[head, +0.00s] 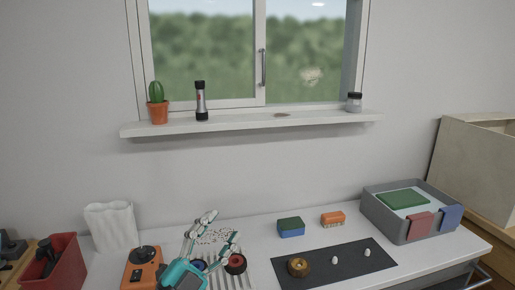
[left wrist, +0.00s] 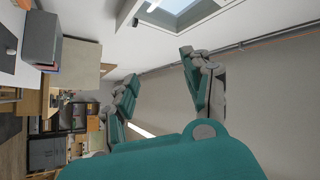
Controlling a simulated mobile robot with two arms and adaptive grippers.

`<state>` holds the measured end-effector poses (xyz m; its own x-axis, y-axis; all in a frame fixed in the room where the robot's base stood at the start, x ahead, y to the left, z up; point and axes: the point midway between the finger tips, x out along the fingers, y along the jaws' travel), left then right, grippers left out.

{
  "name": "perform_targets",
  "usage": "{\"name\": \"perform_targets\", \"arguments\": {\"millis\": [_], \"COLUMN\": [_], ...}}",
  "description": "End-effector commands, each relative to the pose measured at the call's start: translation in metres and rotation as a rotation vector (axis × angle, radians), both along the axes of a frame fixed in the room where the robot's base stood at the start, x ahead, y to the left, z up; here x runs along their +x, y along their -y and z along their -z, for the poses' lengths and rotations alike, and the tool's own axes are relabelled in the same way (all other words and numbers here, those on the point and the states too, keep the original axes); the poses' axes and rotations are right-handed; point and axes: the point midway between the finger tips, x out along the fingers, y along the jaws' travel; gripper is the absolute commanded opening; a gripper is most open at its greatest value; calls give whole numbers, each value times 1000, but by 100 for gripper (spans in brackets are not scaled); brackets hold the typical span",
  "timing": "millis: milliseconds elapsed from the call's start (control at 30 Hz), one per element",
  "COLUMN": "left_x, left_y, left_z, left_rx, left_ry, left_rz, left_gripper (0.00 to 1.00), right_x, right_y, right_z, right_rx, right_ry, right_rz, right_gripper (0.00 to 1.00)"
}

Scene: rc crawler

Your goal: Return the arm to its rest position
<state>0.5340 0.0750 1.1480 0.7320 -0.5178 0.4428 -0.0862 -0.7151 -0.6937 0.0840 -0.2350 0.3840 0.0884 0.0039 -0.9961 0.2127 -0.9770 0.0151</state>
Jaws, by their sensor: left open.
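My left gripper (head: 221,227) is teal and grey and stands at the bottom of the head view, left of the middle. Its two fingers are spread apart with nothing between them. My right gripper is in neither view.
An orange device (head: 142,268) is left of the gripper, with a white vase (head: 111,228) and red bin (head: 62,262) farther left. A dark mat (head: 340,266) with a brass ring (head: 298,267) lies right. A grey bin (head: 408,233) stands at far right. A window shelf (head: 240,123) is above.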

Motion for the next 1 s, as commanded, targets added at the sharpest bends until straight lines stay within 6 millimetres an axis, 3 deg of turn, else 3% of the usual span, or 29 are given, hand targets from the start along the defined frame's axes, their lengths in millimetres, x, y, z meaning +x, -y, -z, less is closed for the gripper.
{"name": "perform_targets", "arguments": {"millis": [100,167,300,400,600,800,967,1000], "left_x": [4,-4,-49,-92,-165,-227,-272,-266], "left_y": [-58,-81,-117,-129,-135,-133,-130,-130], "left_z": [70,109,199,248,302,330,341,355], "left_rx": [-188,-240,-302,-310,-289,-255,-225,-221], "left_ry": [-351,-520,-904,-1139,-1462,-1699,-1864,-1862], "left_rz": [-253,-355,-537,-619,-695,-724,-730,-731], "left_gripper": [50,50,50,50,50,50,50,50], "right_x": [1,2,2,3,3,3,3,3], "right_y": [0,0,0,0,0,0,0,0], "right_z": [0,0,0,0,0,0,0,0], "right_rx": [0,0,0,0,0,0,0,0], "right_ry": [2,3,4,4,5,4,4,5], "right_rz": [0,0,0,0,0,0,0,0], "right_gripper": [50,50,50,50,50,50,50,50]}}
